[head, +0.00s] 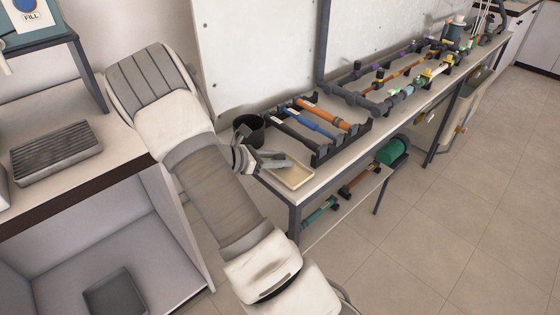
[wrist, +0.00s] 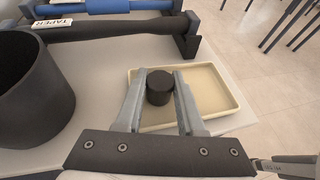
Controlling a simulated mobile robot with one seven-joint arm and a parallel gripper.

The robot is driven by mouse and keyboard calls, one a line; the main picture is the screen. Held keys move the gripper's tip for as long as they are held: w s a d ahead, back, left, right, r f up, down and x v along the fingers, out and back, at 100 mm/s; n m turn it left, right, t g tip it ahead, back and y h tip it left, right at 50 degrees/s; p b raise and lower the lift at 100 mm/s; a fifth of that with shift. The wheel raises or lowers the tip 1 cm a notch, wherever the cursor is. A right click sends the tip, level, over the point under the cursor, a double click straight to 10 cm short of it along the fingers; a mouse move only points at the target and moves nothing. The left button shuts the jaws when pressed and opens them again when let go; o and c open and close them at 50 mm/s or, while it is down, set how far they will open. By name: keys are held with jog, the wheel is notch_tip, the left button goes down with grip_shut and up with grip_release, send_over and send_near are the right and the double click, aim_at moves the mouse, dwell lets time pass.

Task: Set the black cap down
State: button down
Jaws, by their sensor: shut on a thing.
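The black cap (wrist: 159,87) is a small dark cylinder between the fingertips of my gripper (wrist: 160,95) in the wrist view. My gripper is shut on it. The cap appears over a shallow cream tray (wrist: 217,88); I cannot tell whether it touches the tray floor. In the head view my gripper (head: 272,160) reaches over the near end of the bench at the cream tray (head: 293,178). The cap cannot be made out there.
A black round bin (head: 249,130) stands left of the tray, also large in the wrist view (wrist: 32,90). A rack (head: 322,155) holding black, blue and orange tubes lies behind the tray. The bench edge (head: 300,200) is close in front.

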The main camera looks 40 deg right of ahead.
jog(key=shift+r, duration=0.1)
jog(key=c, duration=0.8)
grip_release()
